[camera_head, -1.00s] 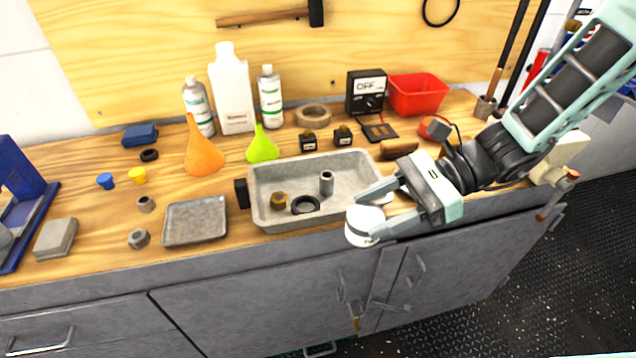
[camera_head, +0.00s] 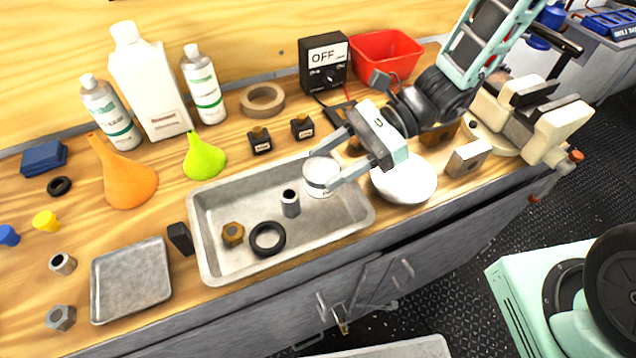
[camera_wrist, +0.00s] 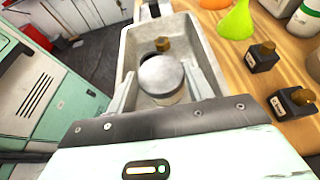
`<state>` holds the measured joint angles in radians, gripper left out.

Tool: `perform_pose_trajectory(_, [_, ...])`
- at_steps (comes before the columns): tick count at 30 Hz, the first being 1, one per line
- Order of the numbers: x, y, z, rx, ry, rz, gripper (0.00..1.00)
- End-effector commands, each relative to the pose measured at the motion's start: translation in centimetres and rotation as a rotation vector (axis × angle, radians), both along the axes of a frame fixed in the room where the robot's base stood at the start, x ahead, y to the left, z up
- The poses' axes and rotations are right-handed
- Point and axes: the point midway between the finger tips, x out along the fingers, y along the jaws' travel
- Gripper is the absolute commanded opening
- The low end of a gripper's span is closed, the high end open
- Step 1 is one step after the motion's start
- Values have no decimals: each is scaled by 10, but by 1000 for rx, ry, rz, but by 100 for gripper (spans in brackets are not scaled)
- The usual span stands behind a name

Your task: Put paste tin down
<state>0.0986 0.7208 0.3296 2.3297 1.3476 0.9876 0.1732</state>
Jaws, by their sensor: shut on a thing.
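The paste tin (camera_head: 321,174) is a small round white tin with a pale grey lid. My gripper (camera_head: 326,180) is shut on it, one finger on each side, over the right part of the grey metal tray (camera_head: 207,254). In the wrist view the tin (camera_wrist: 161,76) sits between the two fingers of my gripper (camera_wrist: 160,88), with the tray (camera_wrist: 125,55) beyond and below. I cannot tell whether the tin's base touches the tray floor. The tray also holds a brass nut (camera_head: 232,235), a black ring (camera_head: 268,239) and a grey metal sleeve (camera_head: 290,203).
A white bowl (camera_head: 404,180) stands close right of the tray. Two small dark bottles (camera_head: 260,141) and a tape roll (camera_head: 262,99) are behind it. A black block (camera_head: 181,239) and a shallow grey tray (camera_head: 131,281) are at left.

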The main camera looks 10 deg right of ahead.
Motion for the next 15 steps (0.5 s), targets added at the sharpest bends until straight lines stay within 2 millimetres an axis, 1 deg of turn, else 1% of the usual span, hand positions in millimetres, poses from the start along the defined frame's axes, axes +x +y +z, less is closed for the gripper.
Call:
perform_pose_trajectory(1, [-1, 0, -7, 0, 5, 0, 25])
perform_pose_trajectory(5, [0, 0, -17, 0, 2, 0, 25])
perform_pose_trajectory(12, [0, 0, -49, -1, 3, 0, 25])
perform_pose_trajectory(15, [-1, 0, -57, -1, 2, 0, 25])
